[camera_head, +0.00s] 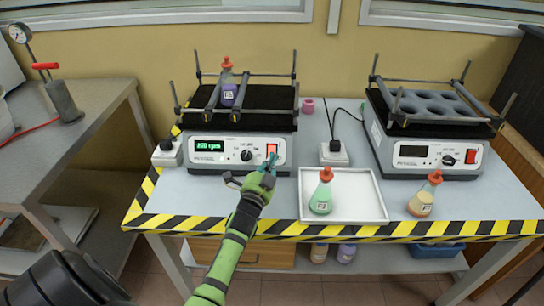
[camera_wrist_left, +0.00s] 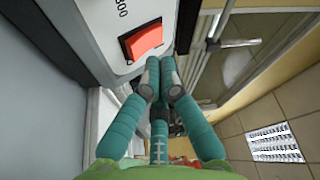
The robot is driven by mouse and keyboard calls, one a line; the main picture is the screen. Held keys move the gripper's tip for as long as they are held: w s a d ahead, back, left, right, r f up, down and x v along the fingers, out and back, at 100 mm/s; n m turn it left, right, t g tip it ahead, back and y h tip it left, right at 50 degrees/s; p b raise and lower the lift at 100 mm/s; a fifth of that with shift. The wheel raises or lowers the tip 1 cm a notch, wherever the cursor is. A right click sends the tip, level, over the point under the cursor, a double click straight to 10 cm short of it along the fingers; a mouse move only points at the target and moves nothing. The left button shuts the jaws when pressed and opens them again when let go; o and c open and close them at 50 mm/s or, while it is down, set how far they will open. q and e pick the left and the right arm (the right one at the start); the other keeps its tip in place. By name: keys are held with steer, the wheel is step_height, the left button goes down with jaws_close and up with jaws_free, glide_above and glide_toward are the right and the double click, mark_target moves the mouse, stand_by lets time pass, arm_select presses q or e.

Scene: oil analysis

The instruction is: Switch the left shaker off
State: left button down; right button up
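The left shaker (camera_head: 232,145) stands on the bench with its display (camera_head: 210,146) lit green, showing a reading in rpm. A flask with purple liquid and a red cap (camera_head: 228,85) stands on its platform. Its red rocker switch (camera_head: 272,149) is at the right end of the front panel; the switch also shows large in the left wrist view (camera_wrist_left: 143,40). My left gripper (camera_head: 272,163) has its fingertips just below the switch; in the left wrist view they (camera_wrist_left: 160,72) are together, empty, beside the switch's lower edge. Contact cannot be told. My right gripper is out of view.
The right shaker (camera_head: 425,150) has a dark display and an empty platform with holes. A white tray (camera_head: 355,200) holds a green-liquid flask (camera_head: 321,192). An orange-liquid flask (camera_head: 424,196) stands right of the tray. Power sockets (camera_head: 334,154) and a cable lie between the shakers.

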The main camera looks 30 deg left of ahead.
arm_select(q)
steer(key=shift+w+f, duration=0.1)
steer(key=shift+f, duration=0.05)
steer(key=shift+w+a+f+b, duration=0.15)
steer(key=shift+w+a+b, duration=0.1)
steer(key=shift+b, duration=0.1)
steer(key=shift+w+f+b, duration=0.15)
steer(key=shift+b, duration=0.15)
stand_by(0.4)
stand_by(0.4)
steer(key=shift+s+d+r+p, duration=0.25)
steer(key=shift+s+r+p, duration=0.25)
steer(key=shift+p, duration=0.25)
steer(key=s+d+r+p, duration=0.1)
steer(key=p, duration=0.1)
steer(key=s+d+r+p, duration=0.1)
steer(key=s+p, duration=0.1)
steer(key=shift+s+r, duration=0.3)
steer(key=shift+r, duration=0.1)
